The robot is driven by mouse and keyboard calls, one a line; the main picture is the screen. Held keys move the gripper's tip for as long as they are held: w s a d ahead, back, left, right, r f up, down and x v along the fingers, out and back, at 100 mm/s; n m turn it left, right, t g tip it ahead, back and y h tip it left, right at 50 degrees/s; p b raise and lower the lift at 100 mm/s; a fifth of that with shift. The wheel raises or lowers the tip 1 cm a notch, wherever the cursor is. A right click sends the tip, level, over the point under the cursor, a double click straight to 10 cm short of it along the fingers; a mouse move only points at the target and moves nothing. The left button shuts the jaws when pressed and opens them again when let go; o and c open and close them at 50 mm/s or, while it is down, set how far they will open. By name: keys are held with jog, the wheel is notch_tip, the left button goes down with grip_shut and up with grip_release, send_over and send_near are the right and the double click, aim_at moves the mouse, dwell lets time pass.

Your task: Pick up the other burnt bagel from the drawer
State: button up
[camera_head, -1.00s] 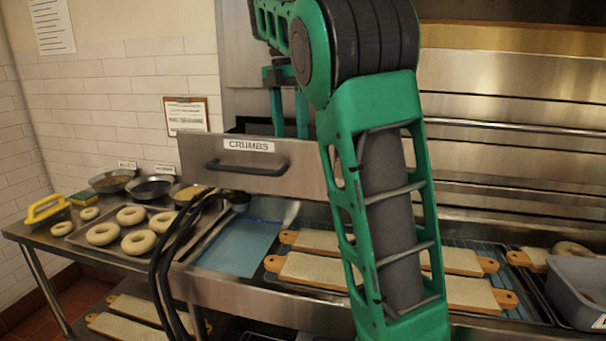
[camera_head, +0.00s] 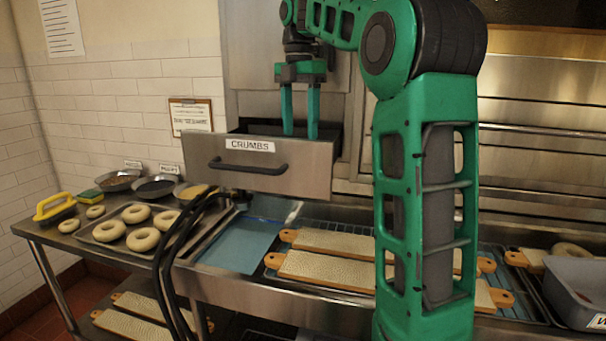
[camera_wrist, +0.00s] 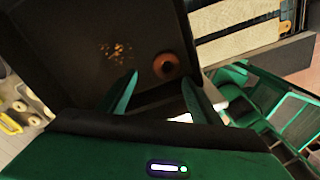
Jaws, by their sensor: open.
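The drawer labelled CRUMBS (camera_head: 205,178) is pulled out, and its dark inside shows in the wrist view (camera_wrist: 75,45). One dark brown bagel (camera_wrist: 168,66) lies in it, near the wall on the right of that view. A patch of light crumbs (camera_wrist: 116,53) lies to its left. My gripper (camera_head: 300,135) points down into the drawer with its fingers apart; the drawer front hides the tips in the head view. In the wrist view, the fingers (camera_wrist: 158,95) are apart and empty, with the bagel beyond the gap between them.
A tray of pale bagels (camera_head: 143,240) stands on the left counter, with several bowls (camera_head: 155,188) behind it. Bagel boards (camera_head: 325,270) lie below and right of the drawer. A grey bin (camera_head: 575,290) is at the far right. The drawer walls surround my fingers.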

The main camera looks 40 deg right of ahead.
jog(key=shift+s+a+f+t, duration=0.1)
jog(key=shift+s+f, duration=0.2)
jog(key=shift+f, duration=0.25)
jog(key=shift+s+f+t, duration=0.1)
jog(key=shift+s+f, duration=0.15)
jog(key=shift+f, duration=0.3)
jog(key=shift+s+a+f+t, duration=0.1)
jog(key=shift+s+f, duration=0.2)
jog(key=shift+f, duration=0.25)
jog(key=shift+d+f, duration=0.1)
jog(key=shift+f, duration=0.25)
jog(key=shift+f, duration=0.15)
jog(key=shift+d+f, duration=0.15)
jog(key=shift+f, duration=2.2)
jog(key=shift+c, duration=0.2)
jog(key=c, duration=0.6)
